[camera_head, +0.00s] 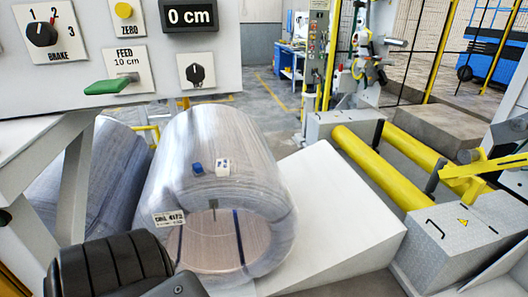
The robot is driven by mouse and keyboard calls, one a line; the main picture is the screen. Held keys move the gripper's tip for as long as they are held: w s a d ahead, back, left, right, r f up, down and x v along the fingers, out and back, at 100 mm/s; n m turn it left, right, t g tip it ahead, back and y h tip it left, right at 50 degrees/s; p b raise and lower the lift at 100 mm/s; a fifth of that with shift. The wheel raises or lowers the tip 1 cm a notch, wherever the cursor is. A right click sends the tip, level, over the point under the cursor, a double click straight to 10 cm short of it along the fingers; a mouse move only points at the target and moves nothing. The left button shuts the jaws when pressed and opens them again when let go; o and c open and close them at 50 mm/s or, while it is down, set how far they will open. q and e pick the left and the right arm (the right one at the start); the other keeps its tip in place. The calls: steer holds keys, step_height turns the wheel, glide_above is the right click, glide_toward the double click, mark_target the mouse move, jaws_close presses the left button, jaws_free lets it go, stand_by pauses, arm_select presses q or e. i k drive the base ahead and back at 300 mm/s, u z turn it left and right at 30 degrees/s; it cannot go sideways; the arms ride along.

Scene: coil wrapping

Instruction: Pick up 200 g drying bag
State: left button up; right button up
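A wrapped coil (215,140) lies on its side on a pale ramp in the middle of the head view, its open end facing me. Two small packets rest on top of it: a blue one (197,168) and, just right of it, a white one (222,167) with dark print. The print is too small to read, so I cannot tell which, if either, is the 200 g drying bag. Neither of my grippers' fingers shows in this view. Nothing is seen touching the packets.
A control panel (80,60) with knobs and a green lever hangs at upper left, above another coil (95,185). The pale ramp (330,220) slopes right of the wrapped coil. Yellow rollers (380,165) stand at right. A black ribbed part (110,268) fills the lower left.

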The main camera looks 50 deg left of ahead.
mark_target(222, 167)
steer(key=u, duration=0.05)
steer(key=i, duration=0.8)
steer(key=u, duration=0.85)
steer(key=i, duration=0.55)
steer(key=u, duration=0.5)
